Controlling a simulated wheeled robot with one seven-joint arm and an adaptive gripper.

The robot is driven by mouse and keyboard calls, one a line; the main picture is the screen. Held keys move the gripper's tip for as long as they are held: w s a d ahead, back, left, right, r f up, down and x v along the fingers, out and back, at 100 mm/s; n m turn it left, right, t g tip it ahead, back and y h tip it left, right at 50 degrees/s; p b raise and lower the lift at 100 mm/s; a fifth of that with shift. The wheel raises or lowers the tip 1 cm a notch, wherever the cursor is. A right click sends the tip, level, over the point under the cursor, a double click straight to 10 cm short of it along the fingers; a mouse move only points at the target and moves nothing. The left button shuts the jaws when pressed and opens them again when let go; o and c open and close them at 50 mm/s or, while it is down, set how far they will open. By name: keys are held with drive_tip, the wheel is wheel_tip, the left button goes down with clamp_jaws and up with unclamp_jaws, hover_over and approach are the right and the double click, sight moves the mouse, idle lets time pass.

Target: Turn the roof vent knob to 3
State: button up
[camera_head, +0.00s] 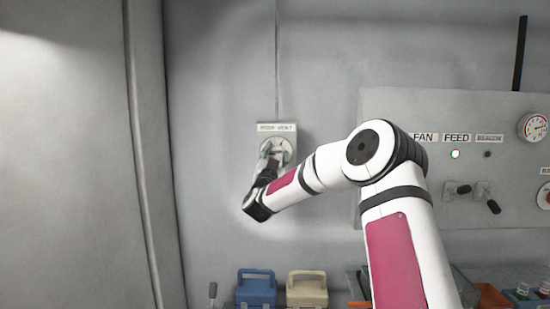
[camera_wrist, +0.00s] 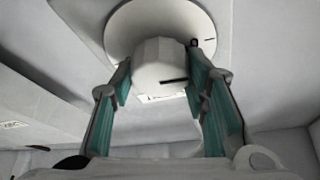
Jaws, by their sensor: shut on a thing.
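The roof vent panel (camera_head: 288,128) is a small pale plate on the grey wall, labelled ROOF VENT, with a round dial below the label. In the wrist view the knob (camera_wrist: 158,62) is a pale block with a dark pointer line, in front of a round white dial (camera_wrist: 122,30). My gripper (camera_wrist: 161,85) has its two green-padded fingers on either side of the knob, shut on it. In the head view my gripper (camera_head: 270,168) covers the lower part of the dial. The dial's numbers are not readable, so the knob's setting cannot be told.
To the right, a grey panel (camera_head: 390,115) carries FAN, FEED and BEACON labels, a green light, switches and a gauge (camera_head: 533,127). A blue box (camera_head: 256,290) and a cream box (camera_head: 307,290) stand below. The wall left of the vent panel is clear.

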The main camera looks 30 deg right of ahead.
drive_tip(key=m+g+h+b, duration=0.1)
drive_tip(key=m+g+b, duration=0.1)
drive_tip(key=m, duration=0.3)
drive_tip(key=shift+m, duration=0.4)
drive_tip(key=m+g+b, duration=0.1)
drive_tip(key=m, duration=0.1)
drive_tip(key=m+g+b, duration=0.1)
drive_tip(key=m, duration=0.2)
drive_tip(key=shift+m+g, duration=0.3)
drive_tip(key=m, duration=0.2)
drive_tip(key=m+g+b, duration=0.1)
drive_tip(key=m, duration=0.1)
drive_tip(key=shift+m+g+y, duration=0.3)
drive_tip(key=m+y, duration=0.1)
drive_tip(key=m, duration=0.2)
drive_tip(key=shift+r+g, duration=0.1)
drive_tip(key=shift+g, duration=0.2)
drive_tip(key=m+y+p, duration=0.1)
drive_tip(key=m+y, duration=0.1)
drive_tip(key=m, duration=0.1)
drive_tip(key=shift+m, duration=0.4)
drive_tip(key=m+y+p, duration=0.2)
drive_tip(key=m, duration=0.2)
drive_tip(key=m+t+y+p, duration=0.1)
drive_tip(key=m+y, duration=0.1)
drive_tip(key=shift+m, duration=0.4)
drive_tip(key=shift+m+t+y, duration=0.7)
drive_tip(key=shift+m+y, duration=0.2)
drive_tip(key=shift+m, duration=0.4)
